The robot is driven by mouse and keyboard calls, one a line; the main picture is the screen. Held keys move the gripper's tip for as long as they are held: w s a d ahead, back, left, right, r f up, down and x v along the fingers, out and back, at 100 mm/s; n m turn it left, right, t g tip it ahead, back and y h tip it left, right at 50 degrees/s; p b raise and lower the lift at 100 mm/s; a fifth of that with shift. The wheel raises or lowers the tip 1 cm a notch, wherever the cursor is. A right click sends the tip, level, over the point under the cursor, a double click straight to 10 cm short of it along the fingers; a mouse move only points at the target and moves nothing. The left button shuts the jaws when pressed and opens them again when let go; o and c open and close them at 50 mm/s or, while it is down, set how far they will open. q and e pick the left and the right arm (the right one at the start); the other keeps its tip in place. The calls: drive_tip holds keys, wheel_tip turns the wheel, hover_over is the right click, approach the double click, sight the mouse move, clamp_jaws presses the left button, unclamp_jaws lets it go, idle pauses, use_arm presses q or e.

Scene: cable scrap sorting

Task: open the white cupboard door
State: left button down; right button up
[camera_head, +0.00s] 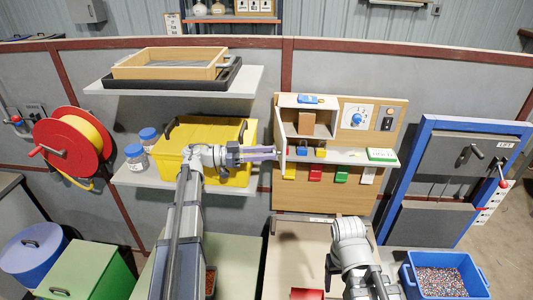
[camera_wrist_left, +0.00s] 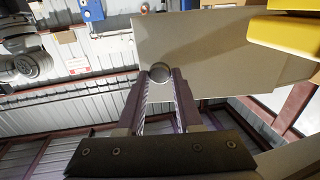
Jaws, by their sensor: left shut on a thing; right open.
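The small white cupboard (camera_head: 317,102) is on the wooden wall panel, with its front open and a brown box (camera_head: 306,123) inside. Its white door (camera_head: 282,132) shows nearly edge-on at the cupboard's left side, swung outward. In the left wrist view the door is a broad pale panel (camera_wrist_left: 215,45) with a round knob (camera_wrist_left: 160,72). My left gripper (camera_head: 275,152) comes in from the left, its fingers shut on the knob; the fingers also show in the left wrist view (camera_wrist_left: 160,85).
A yellow bin (camera_head: 215,133) stands on the shelf just behind my left wrist. A blue-framed grey panel (camera_head: 440,165) is at right; a blue crate (camera_head: 408,272) of granules is at lower right.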

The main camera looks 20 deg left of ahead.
use_arm(q)
drive_tip(key=c, duration=0.6)
unclamp_jaws()
drive_tip(key=v, duration=0.7)
drive_tip(key=shift+a, duration=0.4)
drive_tip(key=shift+s, duration=0.2)
